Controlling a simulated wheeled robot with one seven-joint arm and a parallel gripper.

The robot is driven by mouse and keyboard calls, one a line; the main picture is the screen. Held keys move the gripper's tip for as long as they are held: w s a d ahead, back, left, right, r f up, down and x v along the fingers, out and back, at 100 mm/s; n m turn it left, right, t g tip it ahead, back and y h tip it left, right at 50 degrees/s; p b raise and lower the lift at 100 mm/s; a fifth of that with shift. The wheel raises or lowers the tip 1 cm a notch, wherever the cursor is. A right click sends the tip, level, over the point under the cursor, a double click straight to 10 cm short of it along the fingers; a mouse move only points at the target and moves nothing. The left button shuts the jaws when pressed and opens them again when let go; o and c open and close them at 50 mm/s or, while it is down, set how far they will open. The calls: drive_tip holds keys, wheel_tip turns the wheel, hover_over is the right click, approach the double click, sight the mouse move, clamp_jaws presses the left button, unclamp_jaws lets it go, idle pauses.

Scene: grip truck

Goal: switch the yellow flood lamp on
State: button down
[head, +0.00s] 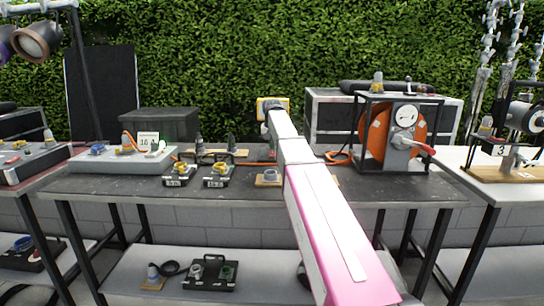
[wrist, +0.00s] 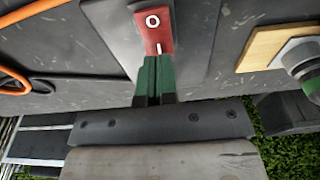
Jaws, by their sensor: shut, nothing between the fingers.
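A yellow-edged lamp body (head: 272,103), which looks like the flood lamp, shows at the back of the table, partly hidden by my arm. In the wrist view, a red rocker switch (wrist: 152,28) marked O and I sits on a dark grey housing (wrist: 195,40). My gripper (wrist: 155,65) is shut and empty, its green fingertips at the I end of the switch. They seem to meet its edge, but I cannot tell whether they press it. My arm hides the gripper and switch in the head view.
A wooden block with a grey connector (wrist: 285,50) lies beside the housing. An orange cable (wrist: 35,12) lies on the other side. An orange cable reel (head: 378,135) stands right of my arm. Small black boxes (head: 217,178) stand left. A hedge (head: 220,55) is behind.

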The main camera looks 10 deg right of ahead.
drive_tip(key=shift+r, duration=2.6)
